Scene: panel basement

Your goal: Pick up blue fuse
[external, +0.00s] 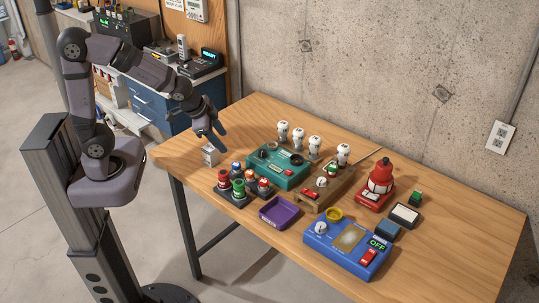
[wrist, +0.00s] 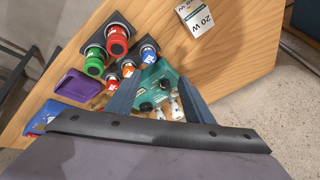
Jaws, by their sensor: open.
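The blue fuse (wrist: 149,53) stands upright in a dark holder at the end of a row of small fuses in the wrist view. In the external view the blue fuse (external: 236,167) is at the back of the fuse cluster, near the white box. My gripper (external: 220,140) is above the table's left end, pointing down, apart from the fuses. In the wrist view my gripper (wrist: 160,78) has its fingers spread with nothing held. The blue fuse lies just beyond the fingertips in that view.
Red (wrist: 117,40), green (wrist: 94,61) and orange (wrist: 111,79) fuses crowd beside it. A white 20 W box (wrist: 196,15) stands close by. A teal device (external: 280,165) and a purple tray (external: 279,212) are to the right. The table's left corner is clear.

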